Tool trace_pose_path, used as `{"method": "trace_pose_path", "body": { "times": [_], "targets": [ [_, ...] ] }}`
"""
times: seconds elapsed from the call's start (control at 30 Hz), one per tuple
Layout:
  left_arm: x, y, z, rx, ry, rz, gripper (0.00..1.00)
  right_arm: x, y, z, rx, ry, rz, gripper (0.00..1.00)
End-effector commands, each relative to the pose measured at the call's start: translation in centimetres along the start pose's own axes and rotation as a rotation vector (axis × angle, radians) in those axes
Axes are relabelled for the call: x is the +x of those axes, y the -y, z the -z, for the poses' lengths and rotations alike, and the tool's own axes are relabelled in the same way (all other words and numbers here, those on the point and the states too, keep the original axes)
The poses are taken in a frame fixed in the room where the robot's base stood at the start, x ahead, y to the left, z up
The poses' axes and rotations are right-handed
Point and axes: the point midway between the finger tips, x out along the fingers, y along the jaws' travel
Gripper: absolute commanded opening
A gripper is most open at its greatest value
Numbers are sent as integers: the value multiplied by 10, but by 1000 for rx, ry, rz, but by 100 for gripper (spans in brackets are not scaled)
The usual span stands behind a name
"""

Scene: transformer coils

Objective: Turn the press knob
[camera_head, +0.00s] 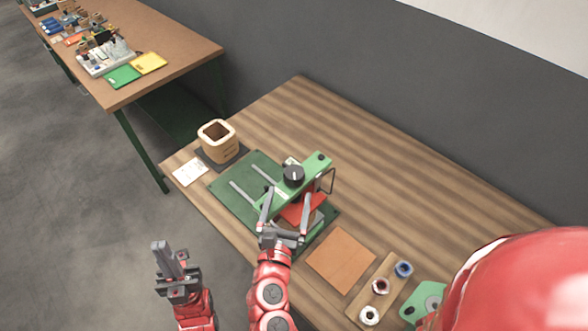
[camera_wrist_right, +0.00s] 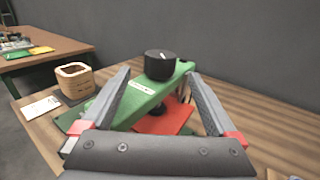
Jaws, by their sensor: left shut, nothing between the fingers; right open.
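The press knob is a black round knob (camera_head: 293,175) with a light pointer mark. It sits on top of the green press arm (camera_head: 318,166), and also shows in the right wrist view (camera_wrist_right: 160,65) beyond the fingers. My right gripper (camera_head: 286,194) is open, its fingers pointing at the press with the knob ahead of and between them; I see no contact with the knob. A red plate (camera_wrist_right: 165,117) lies under the green arm. My left gripper (camera_head: 163,250) is shut and empty, off the table's front edge over the floor.
A wooden box (camera_head: 218,141) stands on a dark mat at the table's left, beside a white card (camera_head: 190,172). An orange-brown mat (camera_head: 341,260) and a wooden holder with coils (camera_head: 376,289) lie to the right. The table's back right is clear.

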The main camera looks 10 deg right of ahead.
Motion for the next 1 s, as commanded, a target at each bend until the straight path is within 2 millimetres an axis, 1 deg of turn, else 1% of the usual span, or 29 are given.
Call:
{"method": "trace_pose_path", "body": {
  "times": [0.03,0.2,0.3,0.4,0.53,0.77,0.8,0.83,0.97,1.0],
  "targets": [
    [9,0,1,0,0,0,0,10,2,-5,-3,1,6,94],
    [24,1,4,0,0,0,0,43,1,-6,-1,3,4,94],
    [30,2,5,0,0,0,0,57,0,-4,-3,2,1,94],
    [33,2,6,0,0,0,0,67,0,-3,-2,1,0,94],
    [35,2,6,0,0,0,0,73,0,-1,-1,-1,0,94],
    [34,2,6,0,0,0,0,74,0,0,-1,-1,0,94],
    [34,2,6,0,0,0,0,74,0,0,-1,-1,-1,92],
    [34,2,6,0,0,0,0,74,0,0,-1,-1,-1,87],
    [34,2,6,0,0,0,0,74,0,0,-1,0,-1,63],
    [34,2,6,0,0,0,0,74,0,0,-1,0,-1,56]
  ]
}}
